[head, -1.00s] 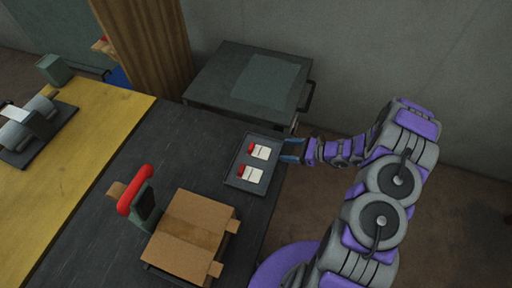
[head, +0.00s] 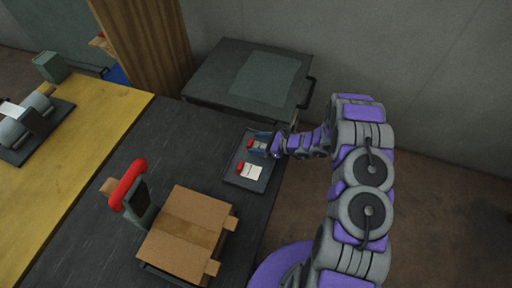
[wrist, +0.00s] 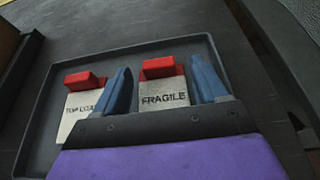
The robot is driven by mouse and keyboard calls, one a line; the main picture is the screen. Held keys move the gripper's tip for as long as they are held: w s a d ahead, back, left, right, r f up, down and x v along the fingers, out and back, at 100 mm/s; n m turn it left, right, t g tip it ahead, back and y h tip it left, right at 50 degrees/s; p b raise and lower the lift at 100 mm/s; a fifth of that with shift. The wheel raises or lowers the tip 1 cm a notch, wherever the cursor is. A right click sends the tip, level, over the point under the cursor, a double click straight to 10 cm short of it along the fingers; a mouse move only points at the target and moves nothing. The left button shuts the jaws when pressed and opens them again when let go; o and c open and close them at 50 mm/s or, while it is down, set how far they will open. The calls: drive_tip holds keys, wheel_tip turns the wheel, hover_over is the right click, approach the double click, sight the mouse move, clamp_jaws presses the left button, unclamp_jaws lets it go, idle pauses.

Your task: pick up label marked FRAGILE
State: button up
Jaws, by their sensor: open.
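The FRAGILE label (wrist: 163,97) is a white card with a red tab at its top, lying in a dark tray (wrist: 140,48). A second label (wrist: 78,110), partly hidden by a finger and reading "TOP LOA...", lies to its left in the wrist view. My gripper (wrist: 166,85) is open, with one blue finger on each side of the FRAGILE label. In the head view my gripper (head: 260,145) is over the far part of the tray and covers most of the far label. The nearer label (head: 251,172) shows clearly there. I cannot tell whether the fingers touch the card.
A cardboard box (head: 187,234) and a red-handled tool (head: 130,190) stand on the dark table left of the tray. A grey cabinet (head: 215,75) stands behind.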

sight(252, 143)
drive_tip(key=shift+x, duration=1.4)
drive_tip(key=shift+r, duration=0.1)
drive_tip(key=shift+c, duration=0.3)
drive_tip(key=shift+d, duration=0.1)
drive_tip(key=c, duration=0.7)
drive_tip(key=shift+o, duration=0.2)
drive_tip(key=shift+r, duration=0.1)
